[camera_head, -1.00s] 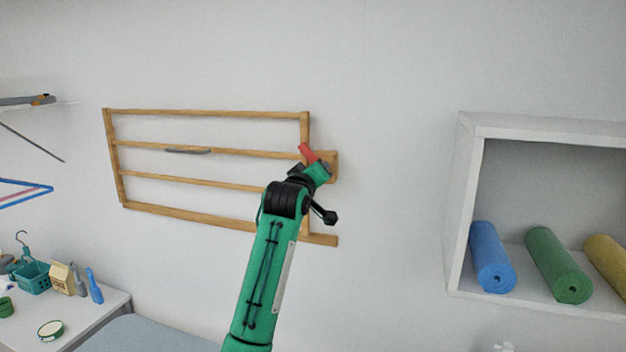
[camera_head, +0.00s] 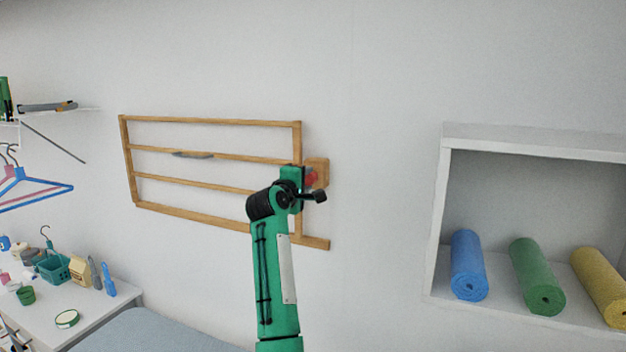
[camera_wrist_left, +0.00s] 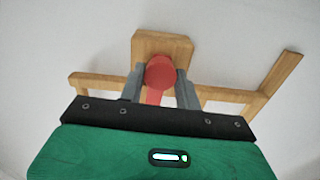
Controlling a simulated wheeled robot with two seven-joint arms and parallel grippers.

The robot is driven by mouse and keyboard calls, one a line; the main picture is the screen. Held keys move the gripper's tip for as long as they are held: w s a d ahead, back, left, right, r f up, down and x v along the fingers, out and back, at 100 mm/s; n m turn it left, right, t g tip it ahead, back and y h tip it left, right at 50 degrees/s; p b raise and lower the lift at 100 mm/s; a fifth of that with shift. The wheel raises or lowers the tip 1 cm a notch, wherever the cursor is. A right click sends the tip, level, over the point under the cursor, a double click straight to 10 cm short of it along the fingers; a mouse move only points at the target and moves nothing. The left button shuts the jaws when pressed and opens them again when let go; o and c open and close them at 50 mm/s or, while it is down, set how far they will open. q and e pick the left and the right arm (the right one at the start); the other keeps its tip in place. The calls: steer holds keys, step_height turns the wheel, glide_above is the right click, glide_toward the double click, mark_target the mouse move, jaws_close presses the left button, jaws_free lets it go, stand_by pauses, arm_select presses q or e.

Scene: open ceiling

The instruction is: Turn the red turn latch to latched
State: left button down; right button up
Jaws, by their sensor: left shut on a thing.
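The red turn latch (camera_head: 311,178) sits on a small wooden block (camera_head: 321,168) at the right side of a wooden rack frame (camera_head: 230,122) on the wall. It is mostly hidden behind my left gripper (camera_head: 305,182) in the head view. In the left wrist view, the latch's round red hub (camera_wrist_left: 160,72) shows in front of the block (camera_wrist_left: 150,46). Its red handle runs down between the two grey fingers of my left gripper (camera_wrist_left: 162,90), which is shut on it. The handle's lower end is hidden by the gripper body. My right gripper is not in view.
A grey handle (camera_head: 193,155) is on an upper rail of the rack. A white wall shelf (camera_head: 533,133) with rolled mats stands at the right. A white table (camera_head: 95,318) with small items is at the lower left. The wall between rack and shelf is bare.

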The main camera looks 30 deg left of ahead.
arm_select(q)
steer(key=shift+n, duration=0.4)
steer(key=c, duration=1)
jaws_free()
steer(key=shift+c, duration=0.2)
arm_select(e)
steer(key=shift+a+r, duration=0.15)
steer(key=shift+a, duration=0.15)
arm_select(q)
steer(key=s+b, duration=0.6)
steer(key=s, duration=0.7)
steer(key=shift+s+d, duration=0.35)
steer(key=shift+s, duration=0.05)
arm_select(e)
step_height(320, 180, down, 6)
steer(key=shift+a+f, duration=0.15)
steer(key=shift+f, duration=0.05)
